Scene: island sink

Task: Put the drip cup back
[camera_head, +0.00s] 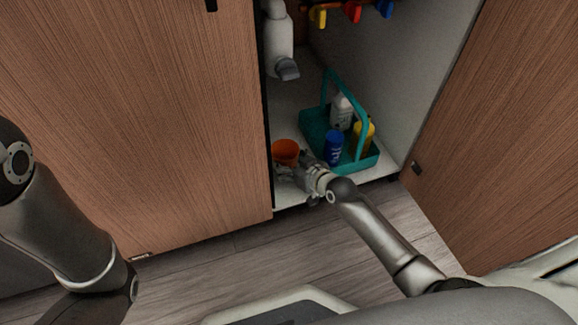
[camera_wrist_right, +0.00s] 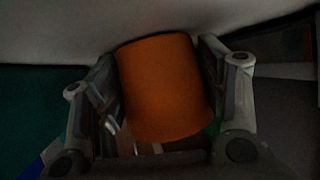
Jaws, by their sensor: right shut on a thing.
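The drip cup is an orange cup (camera_head: 286,150) at the front left of the open cabinet in the head view, near the cabinet floor. My right gripper (camera_head: 297,168) reaches in from the front and is shut on the cup. In the right wrist view the orange cup (camera_wrist_right: 166,88) sits between both fingers of the gripper (camera_wrist_right: 160,95), one on each side. Whether the cup's base touches the cabinet floor I cannot tell. My left arm is at the left of the head view, and its gripper is not visible.
A teal caddy (camera_head: 313,122) with a blue can (camera_head: 333,148), a white bottle (camera_head: 342,112) and a yellow bottle (camera_head: 363,136) stands right of the cup. A white drain pipe (camera_head: 279,45) hangs above and behind. Coloured valves (camera_head: 352,11) are higher. Open doors flank the cabinet.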

